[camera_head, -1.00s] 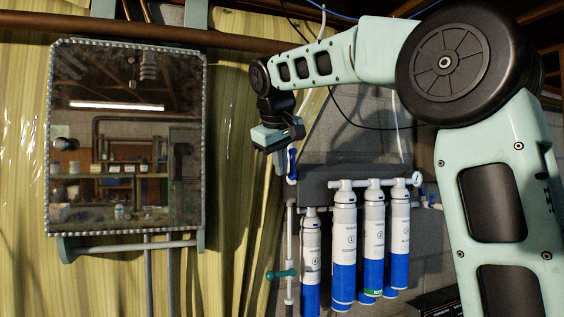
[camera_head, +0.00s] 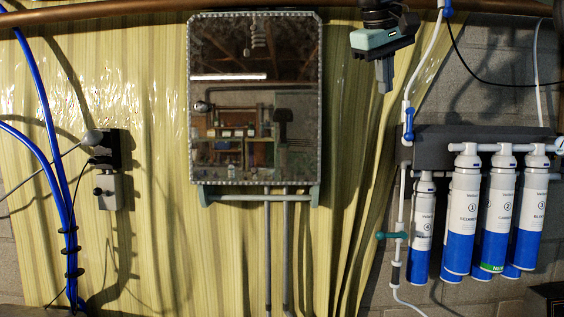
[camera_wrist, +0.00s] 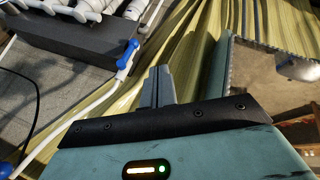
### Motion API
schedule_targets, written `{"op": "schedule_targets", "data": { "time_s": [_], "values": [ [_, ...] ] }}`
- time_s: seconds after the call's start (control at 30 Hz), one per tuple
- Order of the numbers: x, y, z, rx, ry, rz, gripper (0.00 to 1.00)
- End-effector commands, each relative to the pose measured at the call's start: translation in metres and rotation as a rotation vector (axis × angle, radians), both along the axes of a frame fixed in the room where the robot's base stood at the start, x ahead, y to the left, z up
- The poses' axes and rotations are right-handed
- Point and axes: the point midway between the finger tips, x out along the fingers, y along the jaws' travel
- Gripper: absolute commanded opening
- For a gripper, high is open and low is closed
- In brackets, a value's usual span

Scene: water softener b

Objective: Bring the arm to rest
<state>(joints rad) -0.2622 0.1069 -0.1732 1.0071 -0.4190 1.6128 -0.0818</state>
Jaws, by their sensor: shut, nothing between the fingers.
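My gripper (camera_head: 384,77) hangs from the top of the head view, pointing down, between the mirror cabinet and the filter unit. Its fingers are together with nothing between them, and it touches nothing that I can see. In the wrist view my gripper (camera_wrist: 157,86) also shows its two fingers side by side and closed. Most of my arm is outside the head view, above its top edge.
A mirror cabinet (camera_head: 255,100) with a rail hangs left of my gripper. Right and below are several blue-white filter cartridges (camera_head: 465,205), a blue-handled valve (camera_head: 409,124) and a teal-handled valve (camera_head: 391,235). Blue hoses (camera_head: 58,190) and an outlet box (camera_head: 109,190) are far left.

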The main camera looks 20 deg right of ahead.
Motion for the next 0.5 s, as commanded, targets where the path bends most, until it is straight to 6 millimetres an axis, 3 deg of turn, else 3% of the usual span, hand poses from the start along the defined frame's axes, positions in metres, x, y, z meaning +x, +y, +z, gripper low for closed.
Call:
{"op": "schedule_targets", "data": {
  "time_s": [0.1, 0.23, 0.37, 0.5],
  "values": [
    [0.000, 0.000, 0.000, 0.000, 0.000, 0.000, 0.00],
    [0.008, 0.024, -0.041, 0.025, 0.037, 0.075, 0.00],
    [0.010, 0.069, -0.109, 0.074, 0.096, 0.197, 0.00],
    [-0.004, 0.125, -0.192, 0.139, 0.167, 0.332, 0.00]
  ]
}}
